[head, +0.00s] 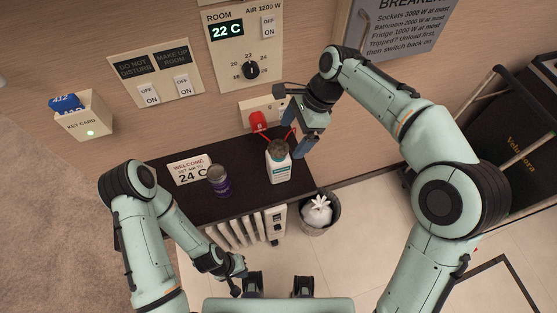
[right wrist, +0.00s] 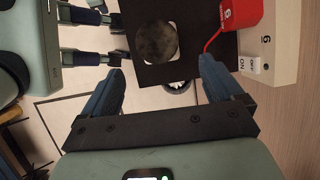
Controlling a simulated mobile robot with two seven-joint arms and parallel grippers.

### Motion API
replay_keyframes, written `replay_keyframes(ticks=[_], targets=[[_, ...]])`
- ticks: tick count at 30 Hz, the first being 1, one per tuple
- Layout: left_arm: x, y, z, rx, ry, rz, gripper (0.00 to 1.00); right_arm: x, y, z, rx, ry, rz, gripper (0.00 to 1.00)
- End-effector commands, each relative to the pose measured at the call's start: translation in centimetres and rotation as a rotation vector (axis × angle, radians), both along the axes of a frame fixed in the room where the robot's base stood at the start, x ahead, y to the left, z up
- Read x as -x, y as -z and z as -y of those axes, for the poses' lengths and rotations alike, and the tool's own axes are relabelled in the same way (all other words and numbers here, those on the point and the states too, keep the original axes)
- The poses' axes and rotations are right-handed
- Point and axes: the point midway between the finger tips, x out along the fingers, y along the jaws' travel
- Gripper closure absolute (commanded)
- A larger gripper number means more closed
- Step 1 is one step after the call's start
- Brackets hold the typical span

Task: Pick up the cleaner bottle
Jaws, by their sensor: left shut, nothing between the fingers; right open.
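The cleaner bottle (head: 279,170) is white with a dark brown cap and stands upright on the dark tabletop. In the right wrist view its round dark cap (right wrist: 157,42) shows from above, beyond and between the fingertips. My right gripper (head: 293,138) is open beside the bottle's top, at its upper right in the head view. Its two blue fingers are spread wide in the right wrist view (right wrist: 162,68), with nothing held. My left gripper (head: 238,277) is shut and empty, low in front of the table, away from the bottle.
A purple can (head: 219,180) and a welcome sign (head: 189,169) stand left of the bottle. A red plug (head: 259,121) with a red cord is behind it at the wall socket. A white radiator (head: 245,229) and a waste bin (head: 320,212) are below.

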Motion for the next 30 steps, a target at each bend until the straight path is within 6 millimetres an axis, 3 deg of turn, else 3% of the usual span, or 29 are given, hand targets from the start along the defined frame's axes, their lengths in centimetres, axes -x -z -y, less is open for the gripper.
replay_keyframes(ticks=[3,13,21,30], targets=[[0.4,0.7,0.0,0.0,0.0,-0.006,1.0,0.4,2.4,-0.9,0.001,-0.002,-0.003,0.06],[0.6,1.1,0.0,0.0,0.0,-0.007,1.0,0.7,4.9,-2.1,0.0,-0.002,-0.001,0.06],[0.8,1.6,0.0,0.0,0.0,-0.009,1.0,1.1,8.3,-3.8,0.0,-0.001,-0.001,0.06],[0.8,1.6,0.0,0.0,0.0,-0.009,1.0,1.1,8.7,-4.0,-0.001,0.0,0.002,0.06]])
